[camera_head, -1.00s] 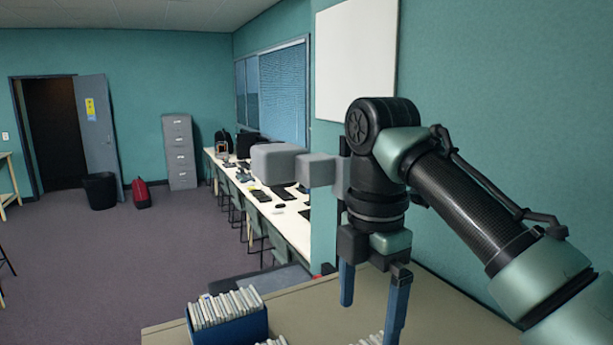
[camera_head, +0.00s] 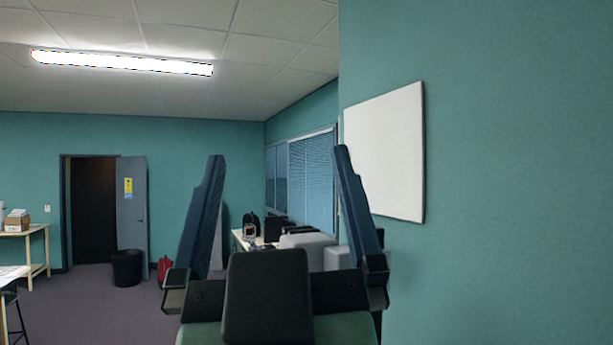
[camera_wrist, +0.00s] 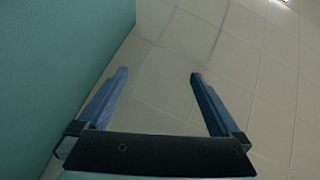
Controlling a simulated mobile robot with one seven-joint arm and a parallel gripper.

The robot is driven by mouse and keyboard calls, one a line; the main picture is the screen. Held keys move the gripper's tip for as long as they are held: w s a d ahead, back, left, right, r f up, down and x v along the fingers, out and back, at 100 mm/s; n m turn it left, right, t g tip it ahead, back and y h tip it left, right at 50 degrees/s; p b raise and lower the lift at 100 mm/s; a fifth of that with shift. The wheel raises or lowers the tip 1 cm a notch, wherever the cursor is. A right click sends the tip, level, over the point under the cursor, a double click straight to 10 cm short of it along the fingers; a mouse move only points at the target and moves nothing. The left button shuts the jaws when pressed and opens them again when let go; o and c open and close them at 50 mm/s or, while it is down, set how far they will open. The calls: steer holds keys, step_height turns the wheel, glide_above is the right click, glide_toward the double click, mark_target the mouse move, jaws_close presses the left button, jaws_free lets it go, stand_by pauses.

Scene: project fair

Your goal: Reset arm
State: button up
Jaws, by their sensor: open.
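My gripper (camera_head: 278,165) is in the lower middle of the head view, close to the camera, with its two blue fingers pointing up and spread wide apart. Nothing is between the fingers. In the wrist view my gripper (camera_wrist: 158,78) also shows open and empty, with ceiling tiles behind it and the teal wall to the left. The rest of my arm is mostly out of the head view.
The teal wall (camera_head: 500,200) with a whiteboard (camera_head: 386,152) stands on the right. Far left are an open door (camera_head: 131,215), a black bin (camera_head: 127,268), a red bag (camera_head: 165,270) and a light table (camera_head: 25,232). Open carpet (camera_head: 90,310) lies at the left.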

steer(key=s+d+m+h, duration=0.1)
steer(key=s+d+m+t+h, duration=0.1)
steer(key=shift+s+r+h, duration=0.2)
steer(key=shift+s+h, duration=0.2)
